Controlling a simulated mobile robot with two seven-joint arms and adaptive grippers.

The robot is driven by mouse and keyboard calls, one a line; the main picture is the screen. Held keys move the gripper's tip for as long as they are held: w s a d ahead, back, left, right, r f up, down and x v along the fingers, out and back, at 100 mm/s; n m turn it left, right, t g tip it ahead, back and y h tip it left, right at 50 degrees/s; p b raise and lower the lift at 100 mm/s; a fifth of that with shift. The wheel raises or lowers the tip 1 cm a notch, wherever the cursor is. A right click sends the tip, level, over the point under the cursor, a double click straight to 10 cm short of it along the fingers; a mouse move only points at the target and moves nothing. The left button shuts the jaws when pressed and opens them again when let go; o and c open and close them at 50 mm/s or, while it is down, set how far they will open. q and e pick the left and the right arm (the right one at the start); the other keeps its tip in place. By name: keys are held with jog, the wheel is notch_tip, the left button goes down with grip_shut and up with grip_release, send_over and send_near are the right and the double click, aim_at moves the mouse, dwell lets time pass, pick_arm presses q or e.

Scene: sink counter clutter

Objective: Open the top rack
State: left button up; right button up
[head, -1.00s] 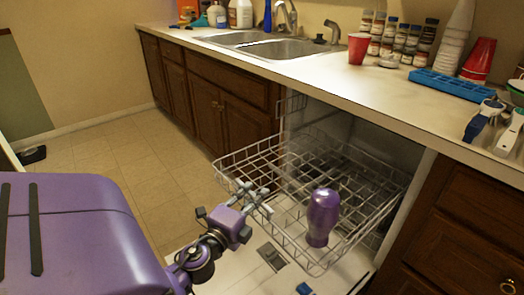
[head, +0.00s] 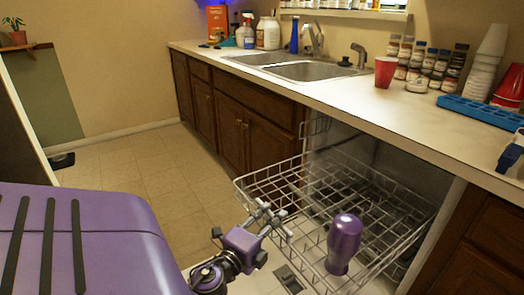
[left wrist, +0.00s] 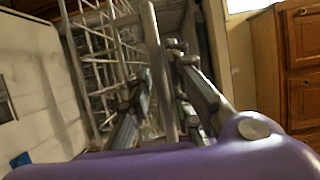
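The top rack (head: 318,168) is a white wire basket. In the head view it stands out from the dishwasher opening under the counter. In the left wrist view its wires (left wrist: 95,62) fill the upper left and middle. My left gripper (head: 273,217) is at the rack's near left edge. In the left wrist view its two fingers (left wrist: 160,105) are apart, with a pale rack bar running between them. Whether a finger touches the bar is not clear. My right gripper is not in view.
Wooden cabinets (head: 227,122) stand left of the dishwasher and more stand right. The counter (head: 400,112) above holds a red cup (head: 385,71), spice jars and a blue rack (head: 483,110). The tiled floor (head: 150,185) to the left is clear.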

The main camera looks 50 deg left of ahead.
pick_arm(q)
jog(key=v, duration=1.1)
jog(key=shift+s, duration=0.35)
jog(key=shift+d+r, duration=0.1)
